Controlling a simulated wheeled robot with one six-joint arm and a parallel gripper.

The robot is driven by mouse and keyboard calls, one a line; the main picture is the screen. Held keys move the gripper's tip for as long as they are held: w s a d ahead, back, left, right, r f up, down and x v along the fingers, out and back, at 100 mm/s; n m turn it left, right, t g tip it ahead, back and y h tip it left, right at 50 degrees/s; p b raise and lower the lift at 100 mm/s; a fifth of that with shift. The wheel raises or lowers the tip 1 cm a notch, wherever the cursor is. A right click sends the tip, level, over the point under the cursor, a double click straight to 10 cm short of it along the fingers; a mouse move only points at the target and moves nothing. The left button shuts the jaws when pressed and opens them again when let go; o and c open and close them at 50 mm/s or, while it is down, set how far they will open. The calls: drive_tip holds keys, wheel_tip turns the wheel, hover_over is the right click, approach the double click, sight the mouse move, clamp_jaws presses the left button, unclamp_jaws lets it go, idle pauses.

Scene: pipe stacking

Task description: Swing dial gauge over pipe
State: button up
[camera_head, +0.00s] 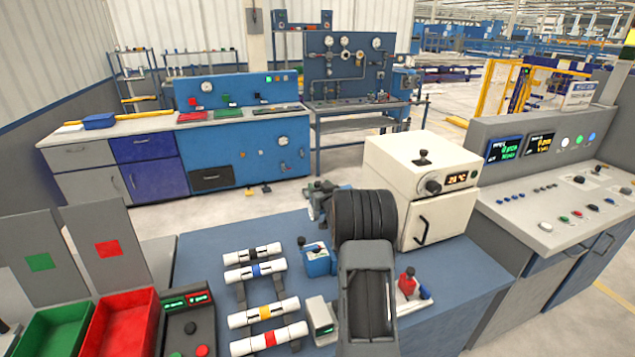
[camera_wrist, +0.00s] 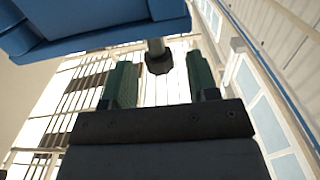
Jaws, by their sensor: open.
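My gripper (camera_wrist: 162,85) shows in the wrist view with its two dark green fingers apart. A short rod with a dark, faceted end (camera_wrist: 159,64) shows between the fingers; I cannot tell whether it is the dial gauge or touches them. In the head view my dark arm fills the middle front, and I cannot make out my fingers there. White pipes with a black band (camera_head: 252,254), a blue band (camera_head: 254,271), a yellow band (camera_head: 263,312) and a red band (camera_head: 268,339) lie on dark supports. I cannot clearly pick out the dial gauge in the head view.
On the blue table (camera_head: 212,243), a small blue device (camera_head: 317,262) and a grey display unit (camera_head: 322,322) stand beside the pipes. A white cabinet (camera_head: 420,165) stands behind my arm. Red and green bins (camera_head: 125,325) are at left. A blue block (camera_wrist: 90,25) fills the wrist view's upper left.

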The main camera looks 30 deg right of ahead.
drive_tip(key=shift+x, duration=1.2)
drive_tip(key=shift+c, duration=0.2)
clamp_jaws()
